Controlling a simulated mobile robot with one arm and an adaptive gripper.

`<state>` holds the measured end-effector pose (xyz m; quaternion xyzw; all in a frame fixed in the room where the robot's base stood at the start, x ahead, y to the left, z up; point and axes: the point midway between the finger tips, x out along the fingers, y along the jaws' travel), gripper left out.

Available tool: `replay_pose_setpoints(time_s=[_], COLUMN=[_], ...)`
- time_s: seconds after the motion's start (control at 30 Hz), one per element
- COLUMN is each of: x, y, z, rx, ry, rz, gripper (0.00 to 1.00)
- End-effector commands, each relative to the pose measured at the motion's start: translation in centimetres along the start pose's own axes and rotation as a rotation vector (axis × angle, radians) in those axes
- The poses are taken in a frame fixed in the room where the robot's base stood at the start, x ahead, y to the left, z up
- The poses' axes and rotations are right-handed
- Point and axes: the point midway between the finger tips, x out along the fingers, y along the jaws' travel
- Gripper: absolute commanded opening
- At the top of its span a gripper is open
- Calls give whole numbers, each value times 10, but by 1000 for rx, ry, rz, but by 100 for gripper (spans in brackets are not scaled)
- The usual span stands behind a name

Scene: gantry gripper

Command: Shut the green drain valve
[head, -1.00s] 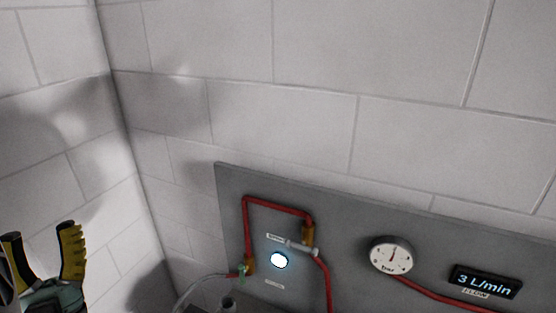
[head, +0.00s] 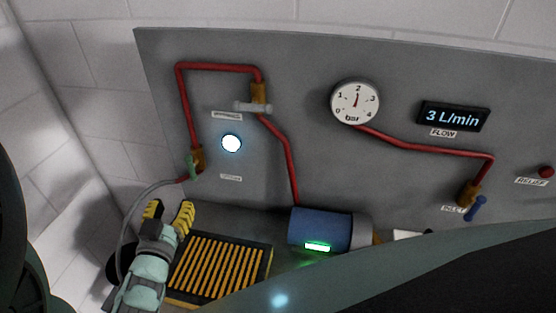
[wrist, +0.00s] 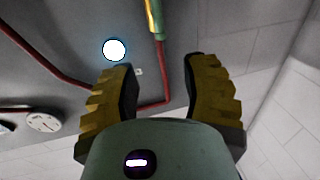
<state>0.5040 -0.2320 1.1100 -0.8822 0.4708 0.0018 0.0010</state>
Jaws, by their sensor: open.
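The green drain valve (head: 193,165) is on the lower left of the grey panel, at the brass fitting under the left red pipe. Its small green lever hangs roughly upright in the picture, and a grey hose leads away to the left. My gripper (head: 168,210) is just below and left of the lever in the head view, apart from it and empty. In the wrist view, my gripper (wrist: 160,66) has its two yellow fingers spread wide, and the brass-and-green valve (wrist: 154,16) shows beyond the fingertips at the top edge, partly cut off.
The panel carries a grey-handled valve (head: 253,107), a round white light (head: 231,143), a pressure gauge (head: 355,102) and a flow display (head: 452,117) reading 3 L/min. A blue pump (head: 320,230) and a yellow slatted grate (head: 220,268) lie below, close right of my gripper.

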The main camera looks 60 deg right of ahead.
Motion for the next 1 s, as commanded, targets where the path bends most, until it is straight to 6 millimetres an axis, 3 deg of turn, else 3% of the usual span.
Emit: replay_pose_setpoints(time_s=[0.4,1.0], x=[51,109], y=[2,0], z=[-5,-3], rx=[-2,-2], ry=[5,5], rz=[4,-1], gripper=[45,45])
